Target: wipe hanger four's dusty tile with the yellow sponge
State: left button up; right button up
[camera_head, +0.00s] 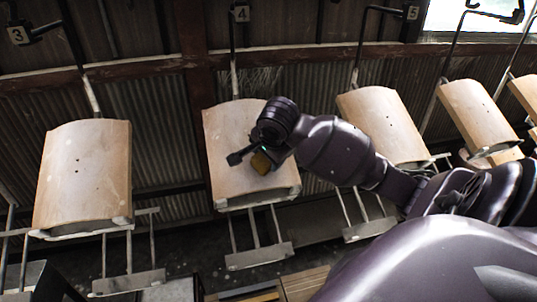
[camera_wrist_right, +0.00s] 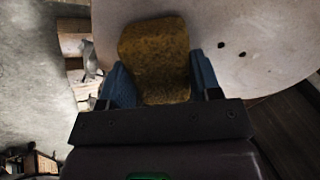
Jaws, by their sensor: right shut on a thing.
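The tile on hanger four (camera_head: 228,135) hangs under the plate marked 4 in the head view. It is tan and curved, with a greyish patch at its upper right. My right gripper (camera_head: 256,158) is in front of this tile and shut on the yellow sponge (camera_head: 261,163). In the right wrist view the sponge (camera_wrist_right: 155,55) sits between two blue fingers, with the pale tile face (camera_wrist_right: 245,40) and its two small holes behind it. I cannot tell whether the sponge touches the tile. My left gripper is not in view.
Tiles hang on both sides: one under plate 3 (camera_head: 85,175) at left, one under plate 5 (camera_head: 383,125) at right, and more beyond it. Metal hanger rods (camera_head: 234,65) run above and below the tiles. A corrugated wall stands behind.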

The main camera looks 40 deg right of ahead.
jog(key=shift+f, duration=0.15)
jog(key=shift+s+f, duration=0.1)
jog(key=shift+s+a+f, duration=0.4)
jog(key=shift+s+a, duration=0.05)
jog(key=shift+s, duration=0.25)
jog(key=shift+s+a+f, duration=0.4)
jog(key=shift+s, duration=0.3)
jog(key=shift+w+d, duration=0.1)
jog(key=shift+w+d+r, duration=0.25)
jog(key=shift+w, duration=0.25)
jog(key=shift+w+d+r, duration=0.3)
jog(key=shift+w, duration=0.2)
jog(key=shift+w+d+r, duration=0.25)
jog(key=shift+w, duration=0.25)
